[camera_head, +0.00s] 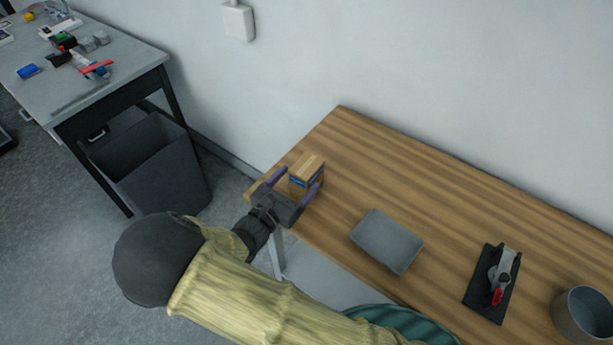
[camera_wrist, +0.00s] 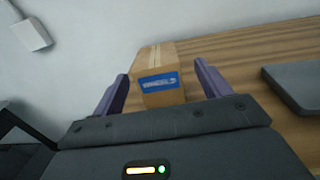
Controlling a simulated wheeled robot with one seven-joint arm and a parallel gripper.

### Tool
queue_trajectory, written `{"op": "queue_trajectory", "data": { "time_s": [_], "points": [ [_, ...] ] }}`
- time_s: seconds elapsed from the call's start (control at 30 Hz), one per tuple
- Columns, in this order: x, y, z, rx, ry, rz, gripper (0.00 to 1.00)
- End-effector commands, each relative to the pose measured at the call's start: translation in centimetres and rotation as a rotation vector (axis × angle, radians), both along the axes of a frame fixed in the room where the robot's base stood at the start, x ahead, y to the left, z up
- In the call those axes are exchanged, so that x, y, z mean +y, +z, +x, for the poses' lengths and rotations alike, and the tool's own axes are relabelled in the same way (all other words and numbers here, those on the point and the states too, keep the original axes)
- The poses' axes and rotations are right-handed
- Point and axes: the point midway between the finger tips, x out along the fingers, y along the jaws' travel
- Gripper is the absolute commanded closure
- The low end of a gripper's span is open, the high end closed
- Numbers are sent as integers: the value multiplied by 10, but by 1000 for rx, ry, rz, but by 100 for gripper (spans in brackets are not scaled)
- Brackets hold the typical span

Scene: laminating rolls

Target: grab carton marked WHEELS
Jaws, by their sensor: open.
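The carton (camera_head: 309,166) is a small brown box with a blue label, standing near the left end of the wooden table. In the wrist view the carton (camera_wrist: 158,78) stands between the two purple fingers, its blue label facing me; the white lettering is too blurred to read surely. My gripper (camera_head: 299,186) is open at the table's left edge, with one finger on each side of the carton. In the wrist view my gripper (camera_wrist: 160,88) shows gaps between the fingers and the box sides.
The wooden table (camera_head: 455,190) stands against the wall. A grey tray (camera_head: 387,241), a black mat (camera_head: 482,296) with a red-handled tool (camera_head: 499,280) and a grey pot (camera_head: 585,314) lie to the right.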

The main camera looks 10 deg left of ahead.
Motion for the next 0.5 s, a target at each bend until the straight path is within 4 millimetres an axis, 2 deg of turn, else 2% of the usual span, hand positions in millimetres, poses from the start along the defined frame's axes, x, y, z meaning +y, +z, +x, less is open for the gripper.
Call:
{"op": "queue_trajectory", "data": {
  "time_s": [0.13, 0.4, 0.5],
  "points": [
    [-3, 2, 8, -1, -2, -1, 24],
    [-14, 4, 44, 0, -2, -1, 24],
    [-16, 4, 49, 0, -1, -1, 24]
  ]
}}
